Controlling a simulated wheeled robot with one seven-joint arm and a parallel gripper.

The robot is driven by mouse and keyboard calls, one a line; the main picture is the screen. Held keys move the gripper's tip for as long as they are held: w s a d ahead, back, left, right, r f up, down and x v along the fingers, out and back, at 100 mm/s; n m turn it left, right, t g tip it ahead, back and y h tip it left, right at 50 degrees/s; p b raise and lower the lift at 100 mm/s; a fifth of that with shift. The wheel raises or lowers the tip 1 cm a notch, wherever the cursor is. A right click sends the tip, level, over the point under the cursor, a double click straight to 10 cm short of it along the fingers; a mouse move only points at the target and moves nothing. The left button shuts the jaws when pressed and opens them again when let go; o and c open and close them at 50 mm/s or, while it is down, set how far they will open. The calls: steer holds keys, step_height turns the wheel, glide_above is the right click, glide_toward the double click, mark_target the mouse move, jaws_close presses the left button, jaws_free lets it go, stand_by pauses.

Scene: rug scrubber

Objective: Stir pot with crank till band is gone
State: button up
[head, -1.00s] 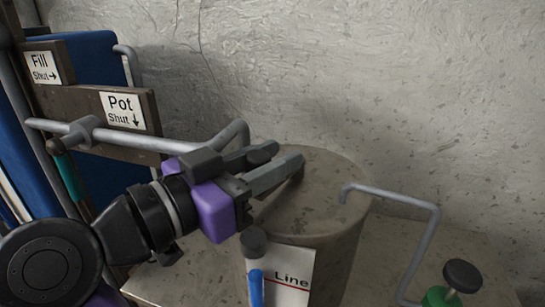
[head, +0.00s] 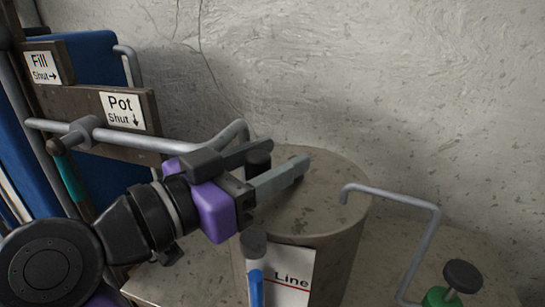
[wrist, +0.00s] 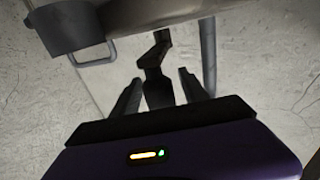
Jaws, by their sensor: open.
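The pot (head: 325,205) is a beige speckled cylinder with a flat top, against the wall. A dark crank knob (head: 258,160) stands over its top. My gripper (head: 288,152) is above the pot top, open, with its fingers on either side of the knob and apart from it as far as I can tell. In the wrist view, the dark stepped crank (wrist: 155,72) shows between the open fingers of my gripper (wrist: 160,82). No band is visible; the pot's inside is hidden.
A sight tube with blue in it (head: 256,285) stands before a "Line" label (head: 292,275). A bent grey pipe (head: 425,235) and a green valve with black knob (head: 462,275) are at right. "Pot" (head: 122,110) and "Fill" (head: 42,67) signs with a grey lever (head: 150,143) are at left.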

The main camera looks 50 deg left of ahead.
mark_target(248, 171)
steer(key=shift+s+d+b, duration=0.2)
steer(key=shift+s+b, duration=0.4)
steer(key=shift+s, duration=3.35)
